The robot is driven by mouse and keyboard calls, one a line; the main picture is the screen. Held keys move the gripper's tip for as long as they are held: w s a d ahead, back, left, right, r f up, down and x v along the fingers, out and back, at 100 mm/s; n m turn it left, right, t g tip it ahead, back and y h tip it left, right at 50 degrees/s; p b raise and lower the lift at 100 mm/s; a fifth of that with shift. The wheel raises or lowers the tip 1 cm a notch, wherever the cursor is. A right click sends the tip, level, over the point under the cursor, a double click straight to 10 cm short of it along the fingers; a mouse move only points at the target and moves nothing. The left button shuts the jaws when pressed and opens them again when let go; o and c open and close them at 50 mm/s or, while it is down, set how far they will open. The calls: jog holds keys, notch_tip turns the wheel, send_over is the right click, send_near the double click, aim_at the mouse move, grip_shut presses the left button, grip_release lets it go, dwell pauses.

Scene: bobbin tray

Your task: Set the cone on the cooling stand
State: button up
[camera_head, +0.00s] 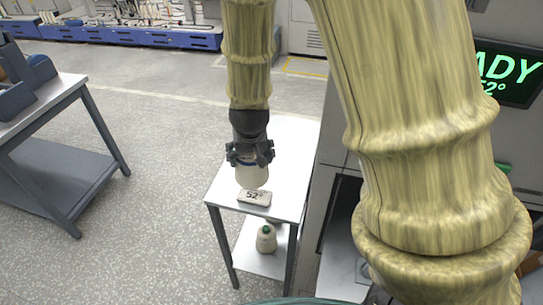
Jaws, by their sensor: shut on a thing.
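A cream cone (252,178) with a dark blue band near its top hangs in my gripper (250,156). The gripper points down and its fingers are shut around the upper part of the cone. The cone is over the near part of a small metal table (287,160). I cannot tell whether the cone touches the tabletop. No part is labelled as the cooling stand.
A second cream cone with a green tip (266,239) stands on the table's lower shelf. A grey machine with a green-lettered display (508,73) stands at right. A workbench (50,108) is at left, with open floor (165,150) between. Blue bins (130,38) line the back.

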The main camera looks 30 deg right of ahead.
jog(key=shift+s+d+f, duration=0.25)
jog(key=shift+d+f, duration=0.1)
jog(key=shift+d, duration=0.05)
jog(key=shift+w+d, duration=0.1)
jog(key=shift+d, duration=0.1)
jog(key=w+d+f+p, duration=0.2)
jog(key=w+p, duration=0.1)
jog(key=w, duration=0.4)
jog(key=w+d+f+p, duration=0.3)
jog(key=w+p, duration=0.1)
jog(key=w, duration=0.3)
jog(key=shift+w, duration=0.1)
jog(key=o, duration=1.2)
jog(key=shift+f, duration=0.1)
jog(key=shift+r, duration=0.2)
